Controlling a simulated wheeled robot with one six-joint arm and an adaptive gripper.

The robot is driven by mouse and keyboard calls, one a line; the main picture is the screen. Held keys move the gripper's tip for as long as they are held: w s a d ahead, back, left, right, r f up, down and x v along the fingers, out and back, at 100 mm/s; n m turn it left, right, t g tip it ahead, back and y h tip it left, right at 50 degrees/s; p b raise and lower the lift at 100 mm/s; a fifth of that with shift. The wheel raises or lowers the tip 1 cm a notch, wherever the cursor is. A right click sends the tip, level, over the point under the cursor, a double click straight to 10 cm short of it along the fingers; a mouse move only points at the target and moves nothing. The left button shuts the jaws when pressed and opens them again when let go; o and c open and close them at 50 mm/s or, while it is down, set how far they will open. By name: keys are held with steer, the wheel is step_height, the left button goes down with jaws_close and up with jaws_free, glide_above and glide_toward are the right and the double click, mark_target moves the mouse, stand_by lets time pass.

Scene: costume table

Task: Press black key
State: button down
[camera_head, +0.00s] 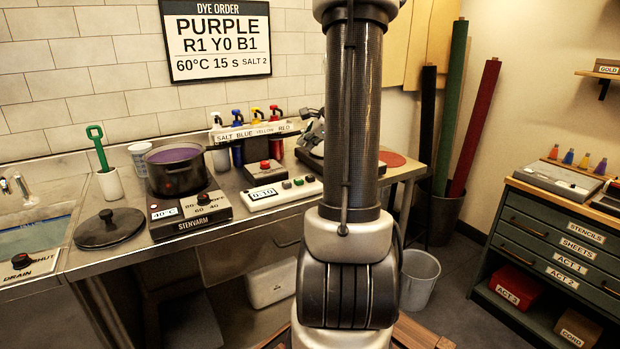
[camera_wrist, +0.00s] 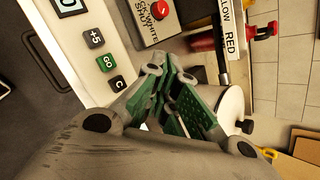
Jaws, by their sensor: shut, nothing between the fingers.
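The white timer panel (camera_head: 262,196) lies on the steel counter, with a display that looks like 0:10 and three keys in a row. In the wrist view its keys are +5 (camera_wrist: 95,38), green GO (camera_wrist: 105,62) and black C (camera_wrist: 117,82). The black key is at the end of the row nearest my gripper and looks uncovered. My gripper (camera_wrist: 178,78) is shut and empty, its green-padded fingers to the right of the black key in the wrist view.
A box with a red button (camera_head: 264,165) stands behind the panel. To its left are the hotplate (camera_head: 190,222) and a pot of purple liquid (camera_head: 174,170). A round white-sided object (camera_wrist: 230,112) is close beside my fingers. Labelled bottles line the wall.

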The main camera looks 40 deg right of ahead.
steer(key=shift+f, duration=3.8)
steer(key=shift+f, duration=0.4)
steer(key=shift+f, duration=0.45)
steer(key=shift+r, duration=0.9)
steer(key=shift+r, duration=2.5)
